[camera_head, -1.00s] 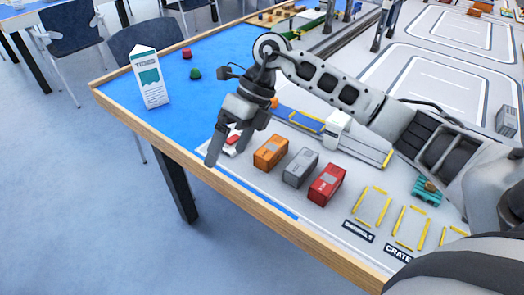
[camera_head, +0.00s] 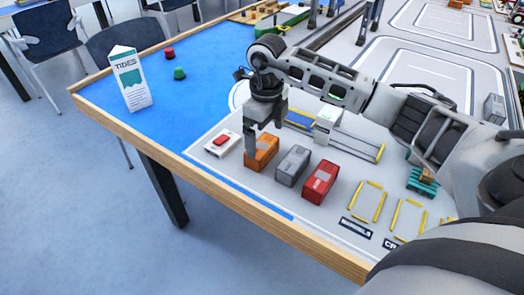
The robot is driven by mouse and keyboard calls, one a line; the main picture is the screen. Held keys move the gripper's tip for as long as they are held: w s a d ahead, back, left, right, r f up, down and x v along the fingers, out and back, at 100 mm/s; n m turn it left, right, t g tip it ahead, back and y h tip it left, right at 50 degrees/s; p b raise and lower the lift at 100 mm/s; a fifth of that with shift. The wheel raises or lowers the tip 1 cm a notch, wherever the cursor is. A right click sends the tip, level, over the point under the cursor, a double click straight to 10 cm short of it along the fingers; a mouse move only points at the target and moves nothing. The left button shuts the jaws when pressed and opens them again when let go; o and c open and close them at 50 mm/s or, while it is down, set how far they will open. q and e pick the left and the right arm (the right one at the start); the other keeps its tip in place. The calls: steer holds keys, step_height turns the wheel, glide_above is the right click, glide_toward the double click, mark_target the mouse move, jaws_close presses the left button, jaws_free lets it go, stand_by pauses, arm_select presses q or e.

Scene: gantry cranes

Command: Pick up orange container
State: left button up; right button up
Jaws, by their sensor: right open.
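The orange container (camera_head: 262,154) sits on the light grey pad of the table, left of a grey container (camera_head: 293,166) and a red container (camera_head: 320,183). My right gripper (camera_head: 263,142) points down over the orange container, with one finger in front of its left end. The gripper is open. I cannot tell whether its fingers touch the container, and the far finger is partly hidden. My left gripper is not in view.
A white box with a red button (camera_head: 222,142) lies just left of the orange container. Yellow-marked slots (camera_head: 368,201) lie to the right. The wooden table edge (camera_head: 230,201) runs along the front.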

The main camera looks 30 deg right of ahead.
mark_target(264, 146)
step_height(264, 146, down, 5)
steer(key=shift+w+a+f, duration=0.1)
steer(key=shift+a+f, duration=0.05)
steer(key=c, duration=0.9)
steer(key=shift+o, duration=0.2)
steer(key=shift+r, duration=0.2)
